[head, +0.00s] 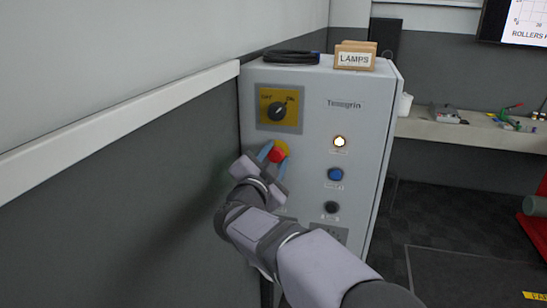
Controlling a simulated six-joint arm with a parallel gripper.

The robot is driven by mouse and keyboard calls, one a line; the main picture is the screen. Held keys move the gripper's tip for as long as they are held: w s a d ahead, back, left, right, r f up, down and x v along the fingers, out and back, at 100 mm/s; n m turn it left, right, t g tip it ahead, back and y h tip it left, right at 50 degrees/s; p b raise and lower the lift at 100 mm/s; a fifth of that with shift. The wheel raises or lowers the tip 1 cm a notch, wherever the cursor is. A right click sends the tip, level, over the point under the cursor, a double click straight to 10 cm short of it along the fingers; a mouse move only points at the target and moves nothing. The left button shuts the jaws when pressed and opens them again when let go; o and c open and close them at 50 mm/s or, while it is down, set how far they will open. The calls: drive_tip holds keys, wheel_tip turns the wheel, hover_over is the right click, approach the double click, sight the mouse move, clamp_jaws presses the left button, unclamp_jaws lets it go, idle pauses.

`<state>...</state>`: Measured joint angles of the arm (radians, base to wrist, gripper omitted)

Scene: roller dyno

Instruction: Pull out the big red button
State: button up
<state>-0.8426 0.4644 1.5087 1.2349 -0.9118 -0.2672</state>
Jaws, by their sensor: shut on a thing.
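The big red button (276,155) sits on a yellow backing (282,146) on the front of a grey control cabinet (365,115). It is below the yellow on/off rotary switch (279,110). My gripper (272,152) reaches it from the lower left, with its blue fingers on either side of the red button. The gripper is shut on the button. The fingers and wrist hide part of the button's rim, so I cannot tell how far it stands out.
Right of the button are a lit white lamp (340,142), a blue button (335,174) and a black button (331,207). The wall (120,190) is close on the left.

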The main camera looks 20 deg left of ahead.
drive_tip(key=shift+s+f, duration=0.1)
drive_tip(key=shift+s, duration=0.3)
drive_tip(key=o, duration=0.7)
drive_tip(key=shift+s, duration=0.15)
drive_tip(key=o, duration=0.3)
drive_tip(key=shift+o, duration=0.2)
drive_tip(key=shift+w, duration=0.2)
drive_tip(key=shift+s, duration=0.2)
drive_tip(key=s+b, duration=0.1)
drive_tip(key=s, duration=0.5)
drive_tip(key=shift+s, duration=0.4)
